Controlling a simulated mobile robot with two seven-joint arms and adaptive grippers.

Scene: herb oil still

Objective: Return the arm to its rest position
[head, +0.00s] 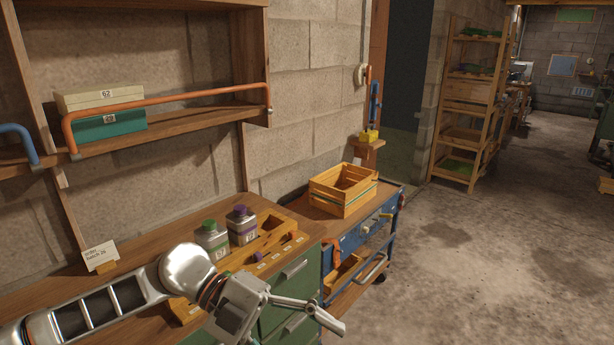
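My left arm comes in from the lower left, low over the front of the wooden workbench (40,300). My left gripper (318,322) points right, beside the green drawer fronts. One finger shows clearly and the other is hidden or out of frame, so its opening cannot be told. I see nothing held at the visible fingertip. My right gripper is not in view.
Two labelled bottles, green-capped (211,241) and purple-capped (241,226), stand by a wooden rack (270,236) behind my wrist. A wooden crate (342,197) sits on a blue cart (349,246). A shelf (170,124) with an orange rail (170,103) is above. Open floor lies right.

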